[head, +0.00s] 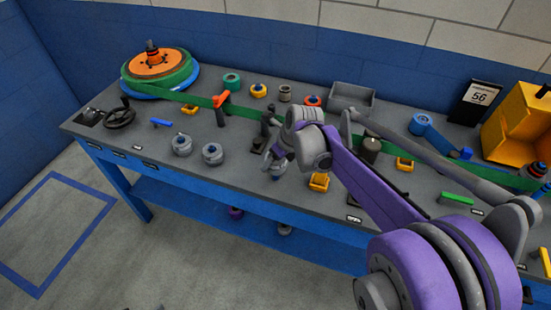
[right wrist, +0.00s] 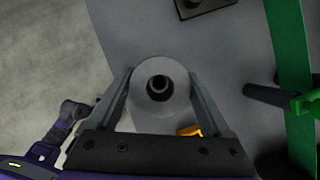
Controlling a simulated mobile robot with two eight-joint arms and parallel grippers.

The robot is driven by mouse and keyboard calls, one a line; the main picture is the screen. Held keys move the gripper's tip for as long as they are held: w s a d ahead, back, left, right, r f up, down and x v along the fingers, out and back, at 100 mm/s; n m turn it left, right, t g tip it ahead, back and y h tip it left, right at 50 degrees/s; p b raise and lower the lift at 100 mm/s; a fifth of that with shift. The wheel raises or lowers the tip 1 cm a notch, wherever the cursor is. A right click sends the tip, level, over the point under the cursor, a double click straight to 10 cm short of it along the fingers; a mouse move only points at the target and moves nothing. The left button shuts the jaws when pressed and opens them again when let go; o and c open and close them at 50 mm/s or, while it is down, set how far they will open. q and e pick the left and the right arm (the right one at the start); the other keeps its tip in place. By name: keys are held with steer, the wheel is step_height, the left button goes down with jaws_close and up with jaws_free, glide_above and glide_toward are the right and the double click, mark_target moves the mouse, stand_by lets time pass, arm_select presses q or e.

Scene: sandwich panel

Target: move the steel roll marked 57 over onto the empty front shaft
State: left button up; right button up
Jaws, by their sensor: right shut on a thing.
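In the right wrist view my right gripper (right wrist: 160,88) is shut on a pale grey steel roll (right wrist: 145,112), one finger on each side. The roll's round end faces the camera, with a dark ring and centre; I cannot tell whether a shaft is inside. No number on it is readable. In the head view my right gripper (head: 275,164) is over the bench's front half and mostly hides the roll. Two more grey rolls, one (head: 182,146) and another (head: 212,155), stand to its left. I cannot pick out the empty front shaft. My left gripper is not in view.
The grey bench (head: 240,184) holds a large orange and green reel (head: 158,65) at the back left. A green belt (head: 207,101) runs across behind my gripper. A yellow block (head: 319,182) is just right of it. A black sign (head: 473,103) reads 56.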

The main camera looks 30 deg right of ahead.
steer(key=shift+f+b, duration=1.75)
steer(key=shift+f, duration=0.75)
steer(key=o, duration=1.5)
steer(key=shift+o, duration=0.2)
